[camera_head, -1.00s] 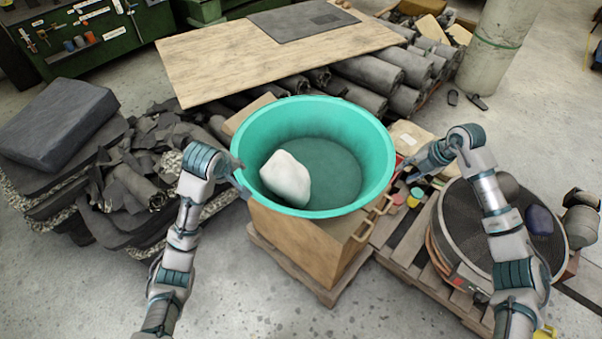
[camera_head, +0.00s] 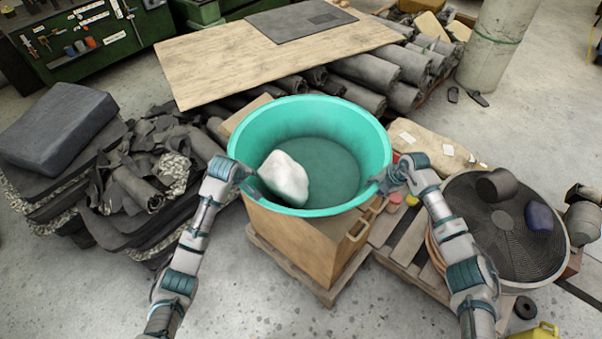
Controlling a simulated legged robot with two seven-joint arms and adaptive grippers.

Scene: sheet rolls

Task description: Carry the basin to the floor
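The teal basin (camera_head: 345,118) sits upright on a wooden box (camera_head: 290,242) in the middle of the view. A white lump (camera_head: 285,178) lies inside it, toward its left. My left gripper (camera_head: 256,186) is at the basin's left front rim. My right gripper (camera_head: 384,184) is at the right rim. Both seem to meet the rim, but the fingers are small and partly hidden, so I cannot tell whether they are shut on it. The concrete floor (camera_head: 225,290) is bare in front of the box.
The box stands on a wooden pallet (camera_head: 405,240). A round dark mesh-topped thing (camera_head: 505,235) stands at the right. Torn dark sheets (camera_head: 140,190) are piled at the left. Rolls (camera_head: 375,75) and a plywood board (camera_head: 225,65) lie behind. Floor is free at the front left.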

